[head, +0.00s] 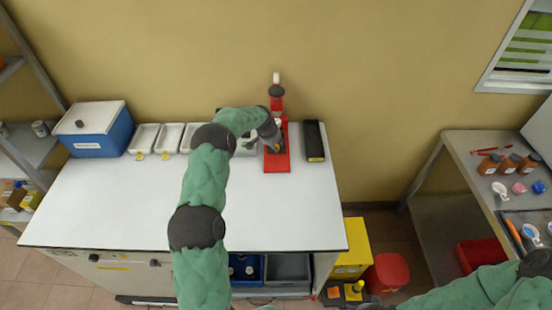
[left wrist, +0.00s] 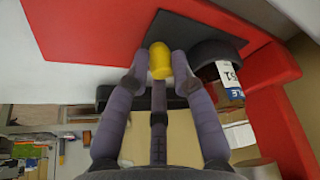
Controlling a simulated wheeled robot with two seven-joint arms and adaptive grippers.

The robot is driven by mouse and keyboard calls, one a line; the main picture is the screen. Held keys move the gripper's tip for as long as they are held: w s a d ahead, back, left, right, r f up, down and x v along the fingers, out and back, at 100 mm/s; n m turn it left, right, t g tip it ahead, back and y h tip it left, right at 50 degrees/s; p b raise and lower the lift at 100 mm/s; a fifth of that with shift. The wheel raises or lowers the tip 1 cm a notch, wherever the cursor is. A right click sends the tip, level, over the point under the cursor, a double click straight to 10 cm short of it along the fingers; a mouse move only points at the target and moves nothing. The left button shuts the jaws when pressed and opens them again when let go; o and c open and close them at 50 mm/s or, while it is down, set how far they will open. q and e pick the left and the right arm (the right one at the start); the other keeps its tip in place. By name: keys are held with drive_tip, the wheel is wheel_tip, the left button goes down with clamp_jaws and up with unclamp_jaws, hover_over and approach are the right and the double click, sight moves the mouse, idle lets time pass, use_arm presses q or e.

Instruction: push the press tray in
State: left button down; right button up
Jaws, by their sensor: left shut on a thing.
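The red press (head: 277,160) stands at the back of the white table, against the wall. My left gripper (head: 275,147) reaches down at the press and covers part of it. In the left wrist view, my left gripper (left wrist: 160,78) is shut on a small yellow knob (left wrist: 160,58) between its fingertips. A dark flat plate (left wrist: 190,30), seemingly the press tray, lies beside the knob on the red press body (left wrist: 90,30). I cannot tell how far in the tray is. My right gripper is out of view.
A dark labelled round object (left wrist: 222,62) is close beside the fingers in the wrist view. On the white table (head: 110,205) are a blue box (head: 93,135), white trays (head: 143,138) and a black box (head: 314,141). The table's front is clear apart from my left arm.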

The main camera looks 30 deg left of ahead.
use_arm(q)
drive_tip(key=shift+w+a+b, duration=0.2)
drive_tip(key=shift+w+a, duration=0.1)
drive_tip(key=shift+w, duration=0.2)
drive_tip(key=shift+w+a+b, duration=0.2)
drive_tip(key=shift+w+a, duration=0.05)
drive_tip(key=shift+w, duration=0.25)
drive_tip(key=shift+w+a+r, duration=0.2)
drive_tip(key=shift+a+r, duration=0.05)
drive_tip(key=shift+r, duration=0.15)
drive_tip(key=c, duration=1.4)
unclamp_jaws()
drive_tip(key=o, duration=0.3)
drive_tip(key=shift+w+f, duration=0.1)
drive_tip(key=shift+w, duration=0.1)
drive_tip(key=shift+s, duration=0.1)
drive_tip(key=v, duration=1.1)
drive_tip(key=shift+s+r, duration=0.25)
drive_tip(key=shift+r, duration=0.1)
drive_tip(key=shift+r, duration=0.1)
